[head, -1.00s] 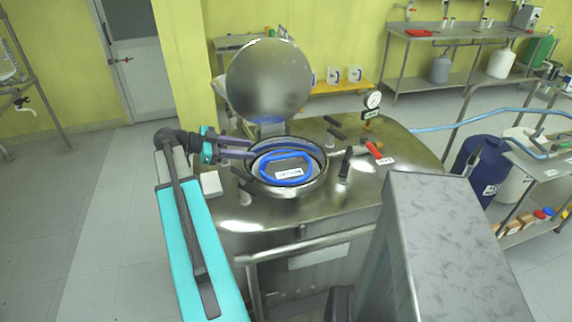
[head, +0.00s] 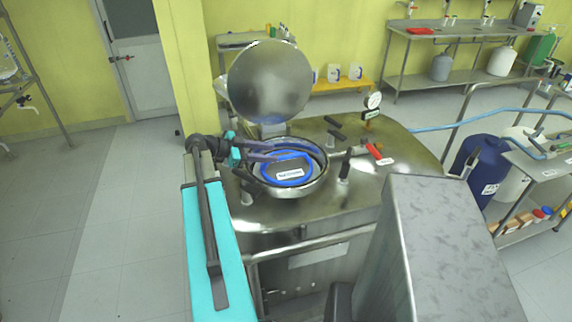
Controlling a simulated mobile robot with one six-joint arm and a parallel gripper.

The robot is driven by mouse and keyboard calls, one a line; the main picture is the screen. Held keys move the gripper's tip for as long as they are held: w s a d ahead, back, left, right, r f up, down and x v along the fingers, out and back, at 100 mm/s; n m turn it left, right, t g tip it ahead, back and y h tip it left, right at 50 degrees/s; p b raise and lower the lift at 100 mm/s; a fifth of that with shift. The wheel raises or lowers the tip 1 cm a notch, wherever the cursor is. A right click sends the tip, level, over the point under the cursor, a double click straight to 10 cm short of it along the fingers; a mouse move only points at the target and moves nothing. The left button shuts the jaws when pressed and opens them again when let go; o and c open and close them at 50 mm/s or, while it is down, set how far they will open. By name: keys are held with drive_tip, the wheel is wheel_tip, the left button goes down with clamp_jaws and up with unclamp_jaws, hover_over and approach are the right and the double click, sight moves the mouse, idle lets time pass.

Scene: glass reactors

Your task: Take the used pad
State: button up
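A round opening (head: 313,188) in the top of the steel reactor (head: 400,158) holds a blue-rimmed dark disc (head: 288,181) with a white label. I cannot tell for certain whether this disc is the used pad. My gripper (head: 285,152) reaches in from the left, over the far-left part of the opening. Its two fingers look spread apart, with nothing seen between them. Their tips are hard to make out against the rim, and I cannot tell whether they touch the disc.
The round steel lid (head: 270,82) stands raised behind the opening. A black handle (head: 345,165), a red-handled valve (head: 374,151) and a gauge (head: 373,101) rise to the right. A rail (head: 315,243) runs along the reactor's front. A blue drum (head: 483,165) stands at the right.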

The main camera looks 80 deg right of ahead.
sight(286, 163)
idle(0.3)
drive_tip(key=shift+w+f+p+x, duration=0.15)
drive_tip(key=shift+p+x, duration=0.5)
drive_tip(key=shift+x, duration=0.65)
drive_tip(key=shift+w+f+p+x, duration=0.15)
drive_tip(key=shift+p+x, duration=0.5)
drive_tip(key=shift+x, duration=0.65)
drive_tip(key=shift+d, duration=0.1)
clamp_jaws()
